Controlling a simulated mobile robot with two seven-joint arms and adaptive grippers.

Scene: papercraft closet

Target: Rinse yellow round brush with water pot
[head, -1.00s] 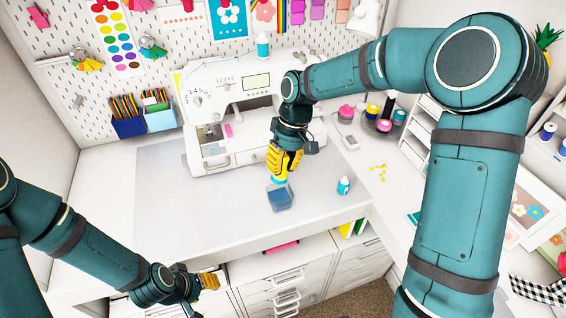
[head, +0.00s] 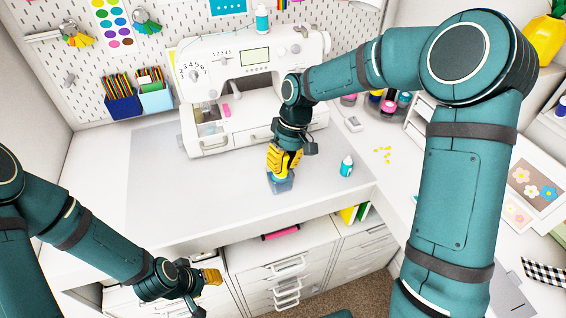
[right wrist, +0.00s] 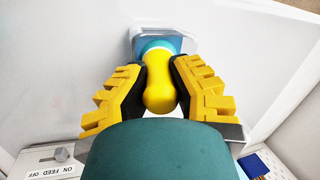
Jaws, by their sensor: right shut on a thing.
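My right gripper (head: 278,172) is shut on the yellow round brush. In the right wrist view, the rounded yellow handle of the brush (right wrist: 160,88) sits between the two yellow fingers (right wrist: 159,85). Its lower end reaches down into the blue-grey water pot (head: 281,185), which stands on the white desk. The pot's rim also shows in the right wrist view (right wrist: 189,42). The brush head is hidden inside the pot. My left gripper (head: 210,277) hangs low at the desk's front edge, far from the pot; its finger gap is unclear.
A white sewing machine (head: 245,75) stands behind the pot. A blue pencil box (head: 124,107) is at the back left. The grey mat (head: 160,180) left of the pot is clear.

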